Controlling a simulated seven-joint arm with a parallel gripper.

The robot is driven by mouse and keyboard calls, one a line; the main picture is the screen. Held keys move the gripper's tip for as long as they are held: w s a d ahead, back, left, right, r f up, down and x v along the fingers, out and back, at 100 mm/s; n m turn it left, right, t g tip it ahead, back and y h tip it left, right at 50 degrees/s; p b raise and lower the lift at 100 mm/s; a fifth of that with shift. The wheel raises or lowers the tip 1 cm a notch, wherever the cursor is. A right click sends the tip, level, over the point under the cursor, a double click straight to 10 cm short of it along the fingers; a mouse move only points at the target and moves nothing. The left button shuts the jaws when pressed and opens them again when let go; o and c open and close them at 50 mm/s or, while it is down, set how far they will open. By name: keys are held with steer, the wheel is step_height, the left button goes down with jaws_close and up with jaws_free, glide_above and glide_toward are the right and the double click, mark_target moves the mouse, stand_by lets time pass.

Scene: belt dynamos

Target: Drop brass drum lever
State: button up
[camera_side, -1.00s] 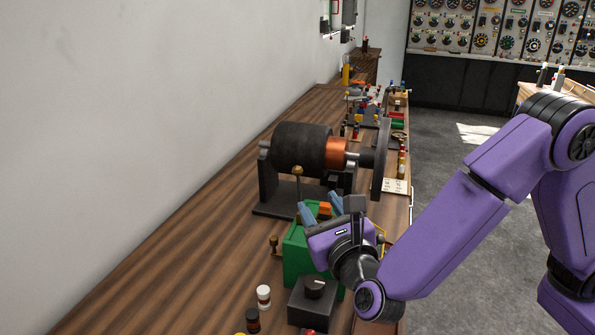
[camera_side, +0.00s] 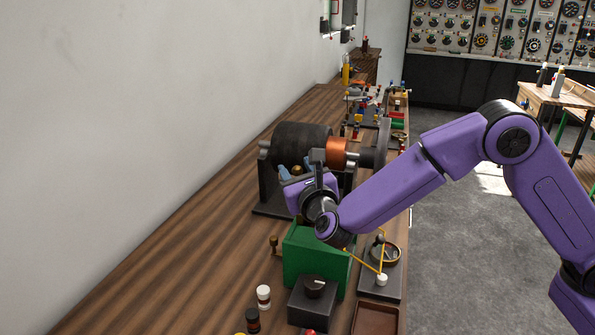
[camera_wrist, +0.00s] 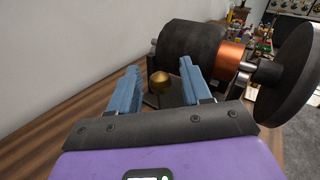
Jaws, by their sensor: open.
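The brass drum lever shows as a round brass knob (camera_side: 297,169) in front of the dark drum machine. In the wrist view the knob (camera_wrist: 160,83) sits between my two blue fingers, with the left finger a little apart from it; whether the right one touches cannot be told. My gripper (camera_wrist: 160,68) is open around the knob. In the side view my gripper (camera_side: 295,172) hides the lever's shaft and part of the machine's base. The black drum (camera_side: 302,145) with its copper section (camera_side: 337,153) stands just beyond the knob.
A green box (camera_side: 315,262) stands below my wrist. A dark box with a dial (camera_side: 314,300) and small bottles (camera_side: 264,296) lie nearer. A base with a yellow wire (camera_side: 368,263) is at right. The bench (camera_side: 180,255) is clear at left.

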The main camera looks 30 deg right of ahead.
jaws_close()
